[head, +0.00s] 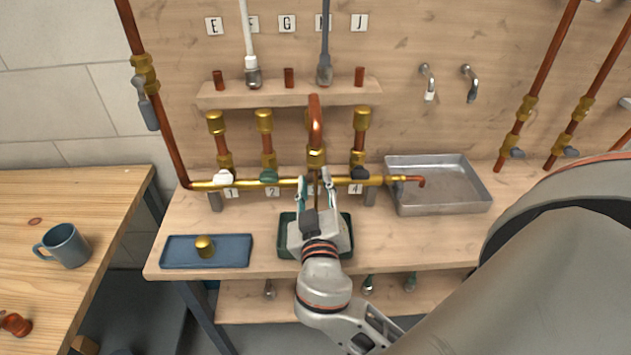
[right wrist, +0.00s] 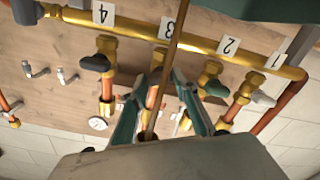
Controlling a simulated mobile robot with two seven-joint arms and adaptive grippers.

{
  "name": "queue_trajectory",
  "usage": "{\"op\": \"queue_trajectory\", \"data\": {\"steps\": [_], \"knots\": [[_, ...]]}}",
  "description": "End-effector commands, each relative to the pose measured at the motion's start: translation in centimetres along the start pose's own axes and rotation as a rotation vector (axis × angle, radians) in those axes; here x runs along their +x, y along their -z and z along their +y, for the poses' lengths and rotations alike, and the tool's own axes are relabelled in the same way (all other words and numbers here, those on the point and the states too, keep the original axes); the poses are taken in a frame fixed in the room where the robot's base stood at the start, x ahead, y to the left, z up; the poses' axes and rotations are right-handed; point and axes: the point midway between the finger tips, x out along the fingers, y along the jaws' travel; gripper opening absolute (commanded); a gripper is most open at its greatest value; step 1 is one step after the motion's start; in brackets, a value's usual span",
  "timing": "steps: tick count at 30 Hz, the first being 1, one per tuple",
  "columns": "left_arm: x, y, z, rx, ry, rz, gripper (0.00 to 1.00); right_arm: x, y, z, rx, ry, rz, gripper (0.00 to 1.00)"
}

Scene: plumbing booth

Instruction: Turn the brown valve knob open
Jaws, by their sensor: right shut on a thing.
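My right gripper (head: 316,188) is at the third valve of the brass pipe (head: 285,183), under the copper gooseneck (head: 315,120). Its green fingers flank a narrow brown piece (right wrist: 165,75) in the right wrist view, which I take for the brown valve knob seen edge-on. The gripper is shut on it. The knob is mostly hidden by the gripper in the head view, and its angle is hard to tell. My left gripper is not in view.
Beside it are white (head: 223,178), green (head: 268,177) and black (head: 360,174) valve knobs. A blue tray (head: 230,257) with a brass cap (head: 204,246) lies front left. A green tray (head: 287,241) sits below my gripper. A metal basin (head: 460,198) stands right; a mug (head: 65,245) stands far left.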

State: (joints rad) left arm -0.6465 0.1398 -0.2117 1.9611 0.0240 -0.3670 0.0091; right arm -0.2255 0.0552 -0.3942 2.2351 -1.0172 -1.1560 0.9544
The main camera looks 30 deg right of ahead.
Motion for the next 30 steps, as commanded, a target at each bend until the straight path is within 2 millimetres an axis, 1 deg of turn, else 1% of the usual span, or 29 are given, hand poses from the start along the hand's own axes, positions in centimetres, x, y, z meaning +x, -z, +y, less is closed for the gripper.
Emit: {"op": "queue_trajectory", "data": {"steps": [18,30], "knots": [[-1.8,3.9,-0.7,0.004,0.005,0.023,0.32,0.0,0.2,0.0,-0.586,0.000,-0.001,0.08],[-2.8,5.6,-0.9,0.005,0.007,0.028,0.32,0.0,0.1,-0.1,-0.892,0.000,-0.001,0.07]]}}
